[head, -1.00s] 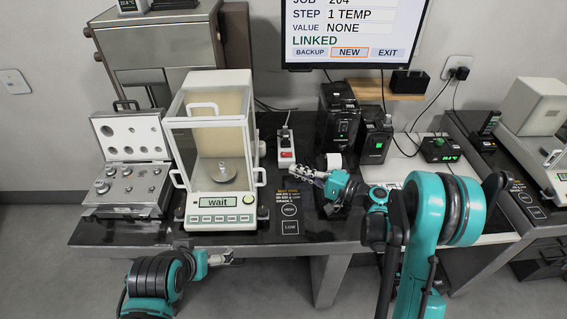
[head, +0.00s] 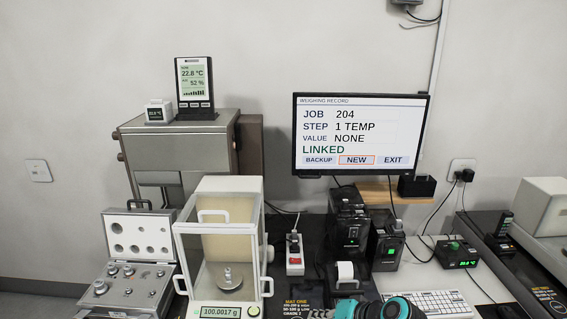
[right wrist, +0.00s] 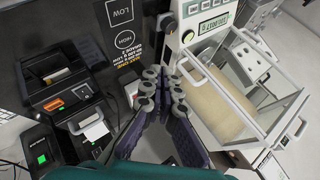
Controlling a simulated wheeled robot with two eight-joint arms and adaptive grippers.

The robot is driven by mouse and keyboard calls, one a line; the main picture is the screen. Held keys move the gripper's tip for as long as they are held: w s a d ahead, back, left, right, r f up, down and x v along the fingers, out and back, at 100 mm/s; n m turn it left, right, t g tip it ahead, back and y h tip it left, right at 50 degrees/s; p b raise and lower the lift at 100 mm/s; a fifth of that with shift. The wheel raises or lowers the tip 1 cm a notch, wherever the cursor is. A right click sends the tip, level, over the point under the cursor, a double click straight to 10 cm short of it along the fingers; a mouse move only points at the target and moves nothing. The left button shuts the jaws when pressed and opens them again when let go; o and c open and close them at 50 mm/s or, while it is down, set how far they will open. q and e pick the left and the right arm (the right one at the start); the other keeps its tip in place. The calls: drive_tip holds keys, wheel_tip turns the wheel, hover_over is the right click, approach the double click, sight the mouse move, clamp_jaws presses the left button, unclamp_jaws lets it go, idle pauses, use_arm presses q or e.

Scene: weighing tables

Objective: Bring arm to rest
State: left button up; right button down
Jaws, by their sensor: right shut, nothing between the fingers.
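My right arm (head: 375,309) shows only as a teal and dark piece at the bottom edge of the head view. In the right wrist view my right gripper (right wrist: 163,86) is shut and empty, its dark fingers pointing over the black table between the balance and the small printer. Both stand apart from the fingers as far as I can tell. My left gripper is out of view.
The glass-walled balance (head: 222,188) reads 100.0017 g, with a metal weight (head: 229,279) on its pan. An open weight case (head: 137,240) stands left of it, a printer (head: 346,284) right. The monitor (head: 360,134) shows step 1 TEMP, value NONE.

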drive_tip(key=s+d+n+h, duration=0.3)
drive_tip(key=s+d+h, duration=0.4)
drive_tip(key=s, duration=0.6)
drive_tip(key=shift+s+d+f+t, duration=0.35)
drive_tip(key=shift+d+f, duration=0.1)
drive_tip(key=shift+d, duration=0.65)
